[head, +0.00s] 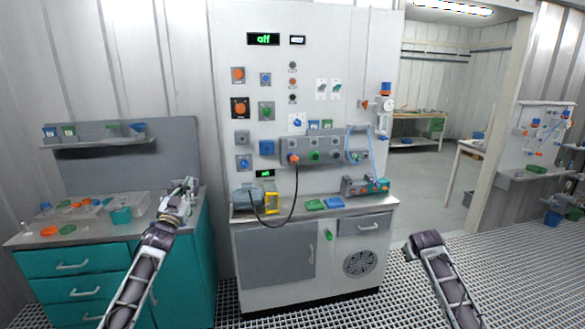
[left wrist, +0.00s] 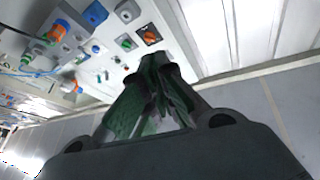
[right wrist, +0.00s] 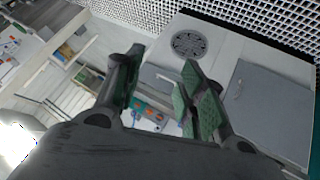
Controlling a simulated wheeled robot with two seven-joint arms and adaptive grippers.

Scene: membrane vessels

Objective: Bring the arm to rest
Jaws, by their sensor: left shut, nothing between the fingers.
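My left gripper (head: 190,187) is raised in front of the right end of the teal bench in the head view. In the left wrist view its green-padded fingers (left wrist: 155,62) meet at the tips, with nothing between them. My right arm comes up from the bottom right in the head view, over the grating floor, and its fingers cannot be made out there. In the right wrist view the right gripper (right wrist: 160,68) has its two green-padded fingers spread apart, with nothing between them.
The teal bench (head: 72,260) carries small coloured parts and a clear tray. A white panel cabinet (head: 340,80) with knobs and sockets stands in the middle; its counter holds a grey motor-like unit (head: 247,197) with a black cable. The grating floor (head: 520,260) at right is clear.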

